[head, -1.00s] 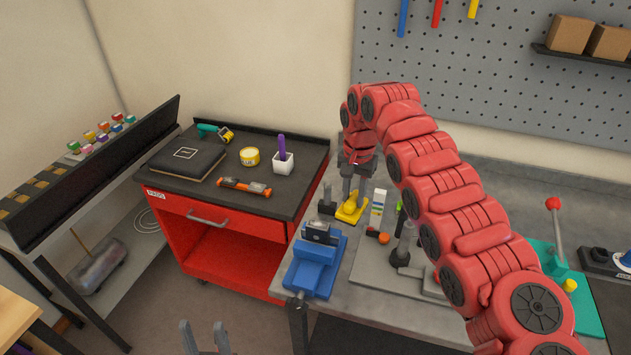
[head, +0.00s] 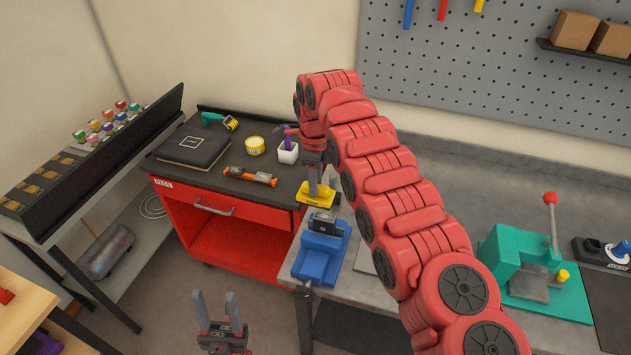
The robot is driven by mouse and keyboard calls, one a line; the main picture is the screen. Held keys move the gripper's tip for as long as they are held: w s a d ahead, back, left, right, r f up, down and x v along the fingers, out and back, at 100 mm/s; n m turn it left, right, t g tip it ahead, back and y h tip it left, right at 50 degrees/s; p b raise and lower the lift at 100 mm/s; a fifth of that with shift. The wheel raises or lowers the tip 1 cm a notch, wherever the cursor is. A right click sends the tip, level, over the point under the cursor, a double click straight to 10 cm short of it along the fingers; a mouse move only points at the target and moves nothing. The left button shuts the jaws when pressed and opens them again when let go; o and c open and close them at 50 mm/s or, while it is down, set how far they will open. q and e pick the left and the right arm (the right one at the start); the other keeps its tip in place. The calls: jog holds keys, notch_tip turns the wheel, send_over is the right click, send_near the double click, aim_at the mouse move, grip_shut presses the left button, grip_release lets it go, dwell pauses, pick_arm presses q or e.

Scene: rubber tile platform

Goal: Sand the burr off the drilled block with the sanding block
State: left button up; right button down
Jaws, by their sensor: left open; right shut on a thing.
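The yellow sanding block (head: 315,195) is held by my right gripper (head: 316,186), which is shut on it, just behind the blue vise in the picture. It appears to be above the surface, but its height is hard to judge. The drilled block (head: 322,221) is a small grey metal piece at the top of the blue vise (head: 318,258) on the bench's left end. The burr is too small to make out. The sanding block looks apart from the drilled block. My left gripper (head: 216,303) is open and empty, low in front of the red cart.
The red cart (head: 232,232) stands left of the bench, with a black case (head: 193,150), yellow tape (head: 255,145), an orange tool (head: 250,176) and a white cup (head: 287,152) on top. A teal press (head: 520,262) stands at right. My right arm hides much of the bench.

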jog(key=shift+a+f+b, duration=0.15)
jog(key=shift+f+b, duration=0.05)
jog(key=shift+b, duration=0.15)
notch_tip(320, 180, down, 4)
jog(key=b, duration=0.4)
jog(key=shift+w, duration=0.1)
